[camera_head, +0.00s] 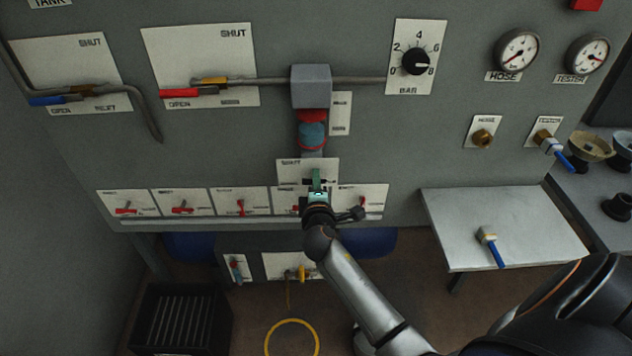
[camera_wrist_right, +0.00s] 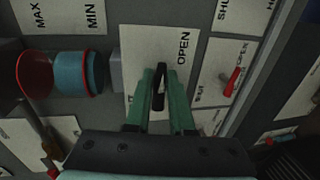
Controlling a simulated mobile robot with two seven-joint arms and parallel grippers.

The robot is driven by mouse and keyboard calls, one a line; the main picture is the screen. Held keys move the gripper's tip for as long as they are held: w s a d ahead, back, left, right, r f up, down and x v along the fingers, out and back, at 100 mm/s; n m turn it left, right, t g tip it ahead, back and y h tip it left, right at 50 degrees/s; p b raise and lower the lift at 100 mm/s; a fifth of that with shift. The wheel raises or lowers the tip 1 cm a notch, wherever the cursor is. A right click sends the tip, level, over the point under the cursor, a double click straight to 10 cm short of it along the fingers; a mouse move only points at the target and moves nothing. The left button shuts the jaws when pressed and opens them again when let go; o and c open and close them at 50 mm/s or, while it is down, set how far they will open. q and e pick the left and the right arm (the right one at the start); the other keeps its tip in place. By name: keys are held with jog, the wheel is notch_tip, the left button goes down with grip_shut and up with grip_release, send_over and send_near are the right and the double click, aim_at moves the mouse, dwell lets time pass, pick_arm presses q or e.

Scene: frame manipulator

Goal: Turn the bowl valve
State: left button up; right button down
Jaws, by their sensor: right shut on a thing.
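The bowl valve's black handle (camera_wrist_right: 159,90) stands out from a white plate (camera_wrist_right: 142,45) marked OPEN in the right wrist view. In the head view this plate (camera_head: 293,165) sits below the blue and red bowl (camera_head: 312,135), and the handle is mostly hidden by my gripper. My right gripper (camera_head: 316,180) is at the plate. Its green fingers (camera_wrist_right: 160,88) lie on both sides of the black handle, shut on it. The bowl also shows left of the fingers in the right wrist view (camera_wrist_right: 78,72). My left gripper is not in view.
Red-handled valves (camera_head: 241,207) sit in a row on both sides of my right gripper. A metal shelf (camera_head: 540,215) with a blue-handled valve (camera_head: 491,247) juts out at right. A pipe (camera_head: 270,80) crosses the panel above. A dark crate (camera_head: 178,315) stands below left.

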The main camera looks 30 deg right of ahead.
jog(key=shift+r, duration=0.1)
jog(key=c, duration=1.1)
grip_release()
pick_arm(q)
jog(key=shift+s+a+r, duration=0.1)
